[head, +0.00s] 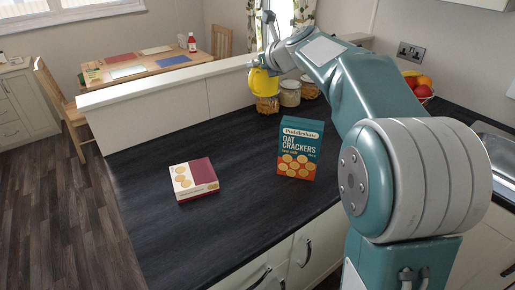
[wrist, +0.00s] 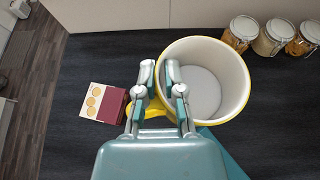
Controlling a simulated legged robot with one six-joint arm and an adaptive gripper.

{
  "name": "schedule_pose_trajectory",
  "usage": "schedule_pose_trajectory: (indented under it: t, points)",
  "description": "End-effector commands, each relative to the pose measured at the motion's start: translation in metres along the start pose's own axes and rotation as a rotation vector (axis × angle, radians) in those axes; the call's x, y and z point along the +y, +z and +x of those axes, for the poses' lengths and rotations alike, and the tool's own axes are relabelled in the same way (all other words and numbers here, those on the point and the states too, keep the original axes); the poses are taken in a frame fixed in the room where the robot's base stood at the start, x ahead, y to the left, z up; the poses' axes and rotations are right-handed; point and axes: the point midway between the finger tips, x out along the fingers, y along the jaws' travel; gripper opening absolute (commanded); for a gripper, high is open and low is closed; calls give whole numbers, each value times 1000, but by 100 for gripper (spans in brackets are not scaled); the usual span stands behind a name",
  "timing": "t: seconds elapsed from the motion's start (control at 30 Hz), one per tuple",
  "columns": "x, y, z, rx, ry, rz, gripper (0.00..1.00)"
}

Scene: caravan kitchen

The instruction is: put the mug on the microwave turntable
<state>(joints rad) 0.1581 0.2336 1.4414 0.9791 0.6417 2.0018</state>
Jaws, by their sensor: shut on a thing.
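The yellow mug (head: 262,83) with a pale inside is held above the dark worktop in the head view, in front of the jars. In the wrist view I look down into the empty mug (wrist: 206,82), which is upright or nearly so. My gripper (wrist: 160,78) is shut on the mug at its left side, by the handle (wrist: 150,108); the exact contact is partly hidden by the fingers. In the head view my gripper (head: 268,50) is just above the mug. No microwave or turntable shows in either view.
A boxed cracker packet (head: 300,148) stands on the worktop (head: 240,215), and a flat maroon box (head: 194,180) lies left of it. Lidded jars (head: 290,94) stand at the back. A fruit bowl (head: 420,90) is at the right. The worktop's front left is clear.

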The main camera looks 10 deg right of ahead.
Motion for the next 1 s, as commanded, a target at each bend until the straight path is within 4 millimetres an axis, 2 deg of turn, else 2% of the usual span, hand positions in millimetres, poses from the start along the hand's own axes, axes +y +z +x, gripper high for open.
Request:
schedule_pose_trajectory:
  t: [0.1, 0.8, 1.0]
  points:
    - [0, -25, 11, 4, 1, 5, 0]
    - [0, -164, 75, 4, 1, 6, 0]
    - [1, -197, 90, 2, 0, 3, 0]
